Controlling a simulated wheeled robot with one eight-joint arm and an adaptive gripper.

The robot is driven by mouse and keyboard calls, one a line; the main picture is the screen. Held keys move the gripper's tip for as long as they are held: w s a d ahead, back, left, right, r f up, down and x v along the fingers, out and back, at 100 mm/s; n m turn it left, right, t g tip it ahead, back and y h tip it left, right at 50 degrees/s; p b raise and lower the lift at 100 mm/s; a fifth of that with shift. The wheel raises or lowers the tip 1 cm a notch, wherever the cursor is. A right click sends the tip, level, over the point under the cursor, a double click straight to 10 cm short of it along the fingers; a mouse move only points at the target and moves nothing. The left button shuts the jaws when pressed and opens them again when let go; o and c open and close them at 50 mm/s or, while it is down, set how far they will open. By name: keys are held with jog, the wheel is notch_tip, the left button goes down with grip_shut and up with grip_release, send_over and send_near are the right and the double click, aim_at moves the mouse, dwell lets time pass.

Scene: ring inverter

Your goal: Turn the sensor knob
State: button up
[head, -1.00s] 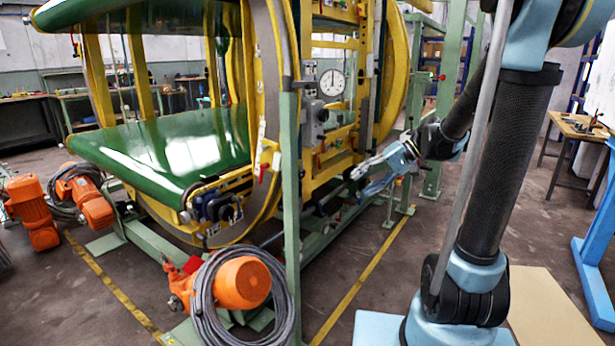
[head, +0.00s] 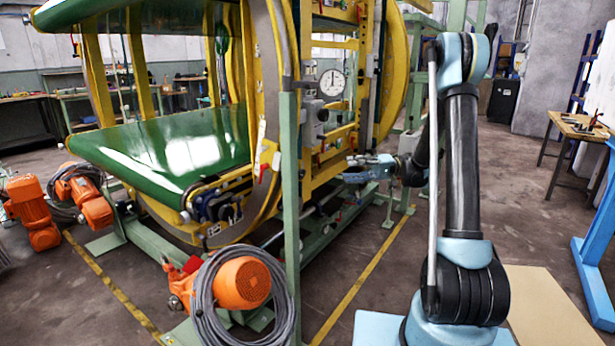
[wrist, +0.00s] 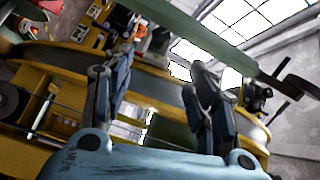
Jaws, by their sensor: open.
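My gripper (head: 352,170) is beside the right flank of the yellow and green ring machine (head: 300,30), below a round white dial (head: 332,83). In the wrist view my gripper (wrist: 160,88) is open, its two fingers wide apart with nothing held between them. A grey box (head: 315,112) with a small round part on its face is mounted under the dial, above and left of my gripper. I cannot tell for certain which part is the sensor knob. In the wrist view yellow frame parts (wrist: 155,88) lie behind the fingers, and a dark round part (wrist: 8,102) shows at the left edge.
A green post (head: 291,200) stands in front of the machine. An orange motor (head: 240,283) with coiled grey cable (head: 205,310) lies at the front. A wooden table (head: 582,128) stands at the right. Floor right of the yellow line (head: 360,285) is clear up to my base.

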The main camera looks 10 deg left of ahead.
aim_at(304, 174)
jog(key=shift+a+f, duration=0.1)
jog(key=shift+f, duration=0.1)
jog(key=x, duration=1.7)
jog(key=shift+r, duration=0.25)
jog(key=c, duration=1.1)
jog(key=shift+d, duration=0.25)
jog(key=shift+a+g, duration=0.2)
jog(key=shift+g, duration=0.1)
